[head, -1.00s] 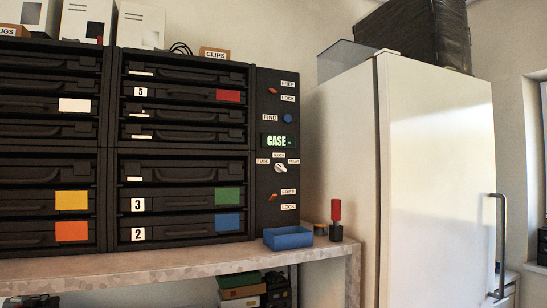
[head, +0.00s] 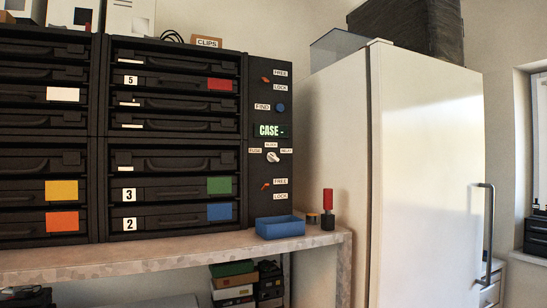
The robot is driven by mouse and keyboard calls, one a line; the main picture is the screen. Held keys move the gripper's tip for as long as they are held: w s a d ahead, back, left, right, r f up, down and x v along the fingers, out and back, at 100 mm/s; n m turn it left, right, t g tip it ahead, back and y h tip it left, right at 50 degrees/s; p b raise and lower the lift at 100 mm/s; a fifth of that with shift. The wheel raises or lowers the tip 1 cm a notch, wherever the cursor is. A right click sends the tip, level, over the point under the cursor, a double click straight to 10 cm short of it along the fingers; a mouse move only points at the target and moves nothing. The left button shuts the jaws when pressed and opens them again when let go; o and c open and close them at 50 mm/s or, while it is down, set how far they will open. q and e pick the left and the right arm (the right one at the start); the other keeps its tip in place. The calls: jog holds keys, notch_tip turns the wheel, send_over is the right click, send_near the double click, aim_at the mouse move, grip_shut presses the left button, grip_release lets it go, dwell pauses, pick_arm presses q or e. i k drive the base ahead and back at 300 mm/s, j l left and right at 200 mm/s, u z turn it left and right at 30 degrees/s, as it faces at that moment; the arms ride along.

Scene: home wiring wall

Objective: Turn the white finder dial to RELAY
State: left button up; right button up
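The white finder dial (head: 272,157) sits on the dark control panel (head: 283,222) at the right of the drawer cabinet. Small labels surround it: FUSE (head: 255,150) on its left, one above it that is hard to read, and RELAY (head: 286,151) on its right. The dial's exact pointing is too small to tell. Above it a green display (head: 271,130) reads "CASE -". A blue FIND button (head: 281,107) is above the display. Neither of my grippers is in the head view.
Orange FREE/LOCK levers sit above (head: 266,79) and below (head: 265,186) the dial. A blue tray (head: 280,228) and a red-handled tool (head: 328,205) stand on the worktop (head: 150,256) below the panel. A tall white fridge (head: 425,150) stands to the right. Closed drawers fill the left.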

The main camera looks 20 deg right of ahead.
aim_at(271, 156)
jog(key=i+l, duration=0.1)
jog(key=l, duration=0.55)
jog(key=i+l, duration=0.1)
jog(key=l, duration=0.55)
jog(key=i+l, duration=0.15)
jog(key=l, duration=0.5)
jog(key=i+l+u, duration=0.1)
jog(key=l, duration=0.55)
jog(key=i+l, duration=0.1)
jog(key=l, duration=1.25)
jog(key=i+u, duration=0.05)
jog(key=i, duration=0.05)
